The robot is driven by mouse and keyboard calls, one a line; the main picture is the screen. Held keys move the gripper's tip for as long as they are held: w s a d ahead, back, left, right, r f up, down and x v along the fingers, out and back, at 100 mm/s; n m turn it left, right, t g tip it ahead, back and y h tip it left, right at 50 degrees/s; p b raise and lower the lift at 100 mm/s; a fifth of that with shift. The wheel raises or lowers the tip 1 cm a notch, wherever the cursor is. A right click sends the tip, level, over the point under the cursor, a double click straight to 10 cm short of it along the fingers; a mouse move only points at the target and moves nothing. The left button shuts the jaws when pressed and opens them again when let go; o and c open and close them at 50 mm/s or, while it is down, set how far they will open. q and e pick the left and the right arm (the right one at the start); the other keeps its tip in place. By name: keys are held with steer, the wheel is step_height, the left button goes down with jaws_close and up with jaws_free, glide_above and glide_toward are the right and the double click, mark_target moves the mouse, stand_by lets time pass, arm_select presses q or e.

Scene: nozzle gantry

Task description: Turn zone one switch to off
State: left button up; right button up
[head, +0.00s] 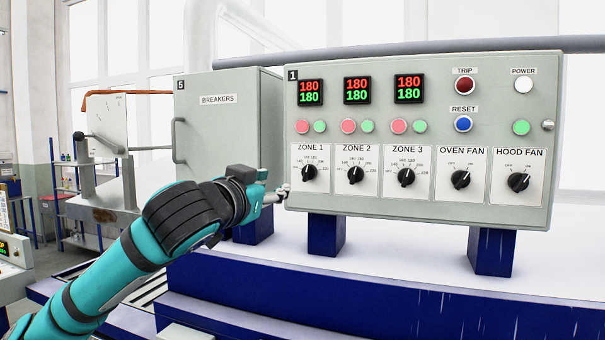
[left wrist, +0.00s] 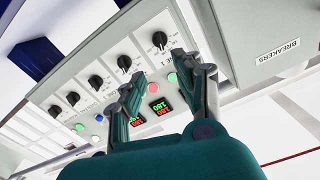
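The zone 1 switch (head: 310,172) is a black rotary knob on a white plate at the lower left of the grey control panel (head: 440,100). Its pointer looks roughly upward; the exact setting is too small to read. It also shows in the left wrist view (left wrist: 160,40), beyond the fingertips. My left gripper (head: 283,191) is just left of and below this knob in the head view, near the panel's left edge, apart from the knob. In the left wrist view my left gripper (left wrist: 153,78) has its two fingers spread with nothing between them. My right gripper is not in view.
The zone 2 knob (head: 356,175), zone 3 knob (head: 407,177), oven fan knob (head: 460,179) and hood fan knob (head: 518,182) line up to the right. A grey breakers box (head: 225,130) with a handle stands behind my left gripper. Blue posts (head: 327,234) support the panel.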

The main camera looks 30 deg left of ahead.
mark_target(306, 175)
arm_select(q)
steer(key=p+x, duration=0.7)
steer(key=x, duration=0.9)
steer(key=shift+w+a, duration=0.15)
steer(key=shift+w, duration=0.25)
steer(key=shift+w+a+p, duration=0.1)
steer(key=shift+w+p, duration=0.2)
steer(key=shift+w, duration=0.1)
jaws_close()
steer(key=shift+f, duration=0.1)
